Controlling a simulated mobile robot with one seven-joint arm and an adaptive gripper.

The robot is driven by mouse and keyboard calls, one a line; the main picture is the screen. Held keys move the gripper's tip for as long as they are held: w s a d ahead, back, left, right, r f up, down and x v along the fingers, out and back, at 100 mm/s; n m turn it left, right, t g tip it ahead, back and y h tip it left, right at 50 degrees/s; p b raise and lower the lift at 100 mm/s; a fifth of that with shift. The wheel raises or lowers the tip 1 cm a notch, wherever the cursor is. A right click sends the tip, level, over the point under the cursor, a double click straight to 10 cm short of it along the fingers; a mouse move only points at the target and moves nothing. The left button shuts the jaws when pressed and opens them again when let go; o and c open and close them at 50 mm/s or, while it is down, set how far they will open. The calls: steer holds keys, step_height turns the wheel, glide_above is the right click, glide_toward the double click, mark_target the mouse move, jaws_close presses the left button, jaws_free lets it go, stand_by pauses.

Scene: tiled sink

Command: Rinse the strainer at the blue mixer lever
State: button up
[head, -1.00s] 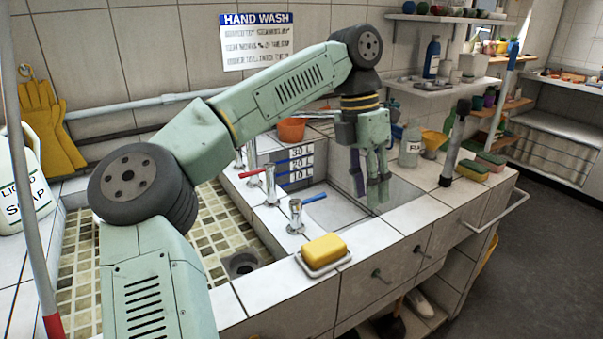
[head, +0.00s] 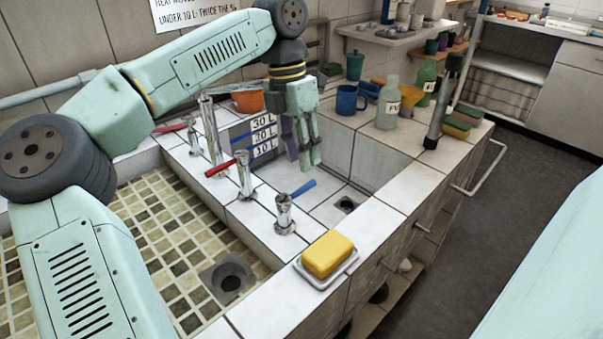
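The blue lever (head: 303,188) is on the front chrome tap (head: 285,215), on the tiled divider between the two basins. My gripper (head: 308,165) points down over the right basin (head: 325,208), behind and above the blue lever and apart from it. Its fingers are close together. A narrow purple piece (head: 288,142) shows beside the green fingers; I cannot tell whether it is a finger part or a held thing. I cannot make out a strainer. An orange bowl (head: 248,100) stands behind the basin, partly hidden by my arm.
Two taps with red levers (head: 222,168) (head: 170,128) stand farther back. Yellow soap (head: 327,254) sits on a dish at the front edge. A blue mug (head: 350,99), a clear bottle (head: 388,104) and a dark upright post (head: 445,103) stand on the right counter.

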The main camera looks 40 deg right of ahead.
mark_target(298, 193)
steer(key=f, duration=0.4)
steer(key=s+f, duration=0.1)
steer(key=f, duration=0.1)
steer(key=shift+p, duration=0.4)
steer(key=shift+r, duration=0.1)
steer(key=shift+c, duration=0.2)
jaws_close()
